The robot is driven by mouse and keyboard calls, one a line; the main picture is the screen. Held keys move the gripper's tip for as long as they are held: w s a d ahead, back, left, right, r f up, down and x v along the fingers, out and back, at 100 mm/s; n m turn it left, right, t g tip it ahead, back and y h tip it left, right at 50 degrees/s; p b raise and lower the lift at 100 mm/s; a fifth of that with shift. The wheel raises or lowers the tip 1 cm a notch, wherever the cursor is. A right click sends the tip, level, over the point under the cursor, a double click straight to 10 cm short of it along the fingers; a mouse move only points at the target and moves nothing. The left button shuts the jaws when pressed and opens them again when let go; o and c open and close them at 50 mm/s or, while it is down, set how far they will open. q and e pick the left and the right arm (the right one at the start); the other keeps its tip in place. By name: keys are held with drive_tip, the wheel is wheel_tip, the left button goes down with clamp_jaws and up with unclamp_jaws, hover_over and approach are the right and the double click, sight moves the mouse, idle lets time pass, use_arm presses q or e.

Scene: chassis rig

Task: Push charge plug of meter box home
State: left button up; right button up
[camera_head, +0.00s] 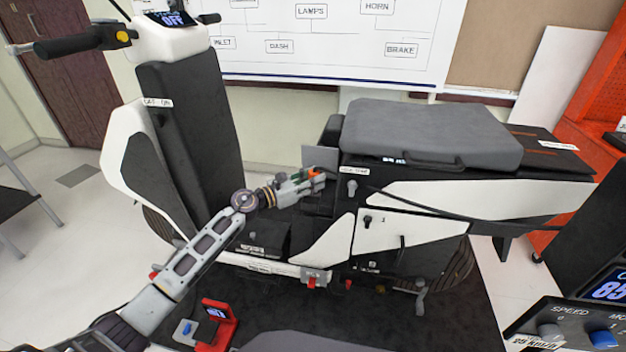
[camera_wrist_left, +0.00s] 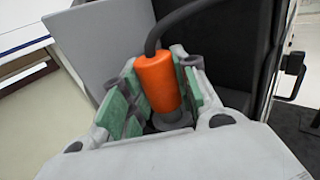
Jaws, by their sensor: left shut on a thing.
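The charge plug has an orange body (camera_wrist_left: 158,84) with a black cable (camera_wrist_left: 165,24) leaving its top. In the wrist view it sits between the green pads of my left gripper (camera_wrist_left: 155,100), which is shut on it. In the head view the left gripper (camera_head: 307,182) is at the front end of the scooter's seat section, with a bit of the orange plug (camera_head: 314,173) showing. It is beside an open grey flap (camera_head: 318,158). The plug's front end and any socket are hidden, so I cannot tell how far it is in. I cannot tell which part is the meter box.
A black cable crosses the side panel. A small red-framed device (camera_head: 217,322) is near the bottom. A control panel (camera_head: 565,325) is lower right.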

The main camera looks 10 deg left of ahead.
use_arm(q)
drive_tip(key=shift+f+b, duration=0.75)
drive_tip(key=o, duration=1.1)
drive_tip(key=shift+v, duration=5.95)
